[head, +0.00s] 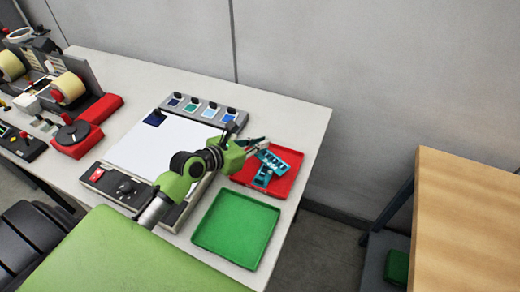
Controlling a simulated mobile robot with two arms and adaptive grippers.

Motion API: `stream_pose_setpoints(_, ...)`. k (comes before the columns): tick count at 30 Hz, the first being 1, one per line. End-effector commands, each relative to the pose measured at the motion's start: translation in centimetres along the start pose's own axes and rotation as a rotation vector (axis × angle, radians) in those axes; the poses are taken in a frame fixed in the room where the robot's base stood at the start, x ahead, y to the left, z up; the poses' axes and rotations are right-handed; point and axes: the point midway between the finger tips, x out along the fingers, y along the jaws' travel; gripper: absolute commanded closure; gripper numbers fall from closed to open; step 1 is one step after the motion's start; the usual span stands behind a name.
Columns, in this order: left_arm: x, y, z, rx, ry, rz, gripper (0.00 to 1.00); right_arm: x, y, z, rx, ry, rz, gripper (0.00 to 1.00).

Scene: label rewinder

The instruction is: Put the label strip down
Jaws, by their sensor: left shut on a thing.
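My left gripper (262,145) reaches in over the back left edge of the red tray (291,183). It is shut on a teal label strip (281,164) with darker label patches, which extends from the fingers to the right over the tray. Another teal piece (263,177) shows just below it at a slant; I cannot tell whether it is a separate strip. The fingers hide the near end of the strip, and I cannot tell whether it touches the tray. My right gripper is not in view.
An empty green tray (236,229) lies in front of the red tray. A white lit panel (150,145) with a row of color samples (203,110) behind it is to the left. The rewinder (75,92) stands farther left. A wooden table (470,220) is at the right.

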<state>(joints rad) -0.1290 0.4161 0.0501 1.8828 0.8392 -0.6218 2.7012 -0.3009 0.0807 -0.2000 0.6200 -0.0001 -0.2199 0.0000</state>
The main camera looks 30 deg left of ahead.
Motion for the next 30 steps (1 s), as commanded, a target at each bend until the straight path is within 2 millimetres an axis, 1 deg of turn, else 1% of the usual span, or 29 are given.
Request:
stream_pose_setpoints(5, 0.9, 0.6, -0.6, 0.001, -0.001, 0.001, 1.00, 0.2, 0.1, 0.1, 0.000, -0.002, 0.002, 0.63)
stream_pose_setpoints(6, 1.2, 0.8, -0.9, 0.001, 0.000, 0.002, 1.00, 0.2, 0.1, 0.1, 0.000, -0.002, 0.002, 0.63)
stream_pose_setpoints(9, 1.7, 0.8, -2.3, 0.001, 0.005, 0.001, 1.00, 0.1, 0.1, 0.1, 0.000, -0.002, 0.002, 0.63)
stream_pose_setpoints(12, 2.1, 0.8, -3.3, 0.002, 0.002, 0.001, 1.00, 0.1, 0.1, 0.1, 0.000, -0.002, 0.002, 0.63)
stream_pose_setpoints(15, 2.3, 0.8, -3.7, 0.001, 0.001, 0.002, 1.00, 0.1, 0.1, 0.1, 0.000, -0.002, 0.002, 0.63)
stream_pose_setpoints(20, 2.3, 0.7, -3.7, 0.001, 0.002, 0.002, 1.00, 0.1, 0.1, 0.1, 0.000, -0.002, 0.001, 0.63)
stream_pose_setpoints(21, 2.3, 0.7, -3.8, 0.001, 0.002, 0.002, 0.85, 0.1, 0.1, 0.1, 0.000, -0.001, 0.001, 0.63)
stream_pose_setpoints(22, 2.3, 0.7, -3.8, 0.001, 0.002, 0.002, 0.77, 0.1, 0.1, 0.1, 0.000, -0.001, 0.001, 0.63)
stream_pose_setpoints(23, 2.3, 0.7, -3.8, 0.001, 0.002, 0.001, 0.76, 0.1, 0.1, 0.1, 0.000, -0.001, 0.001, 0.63)
stream_pose_setpoints(30, 2.2, 0.7, -3.7, 0.000, 0.001, 0.001, 0.76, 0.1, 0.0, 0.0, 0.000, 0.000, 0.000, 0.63)
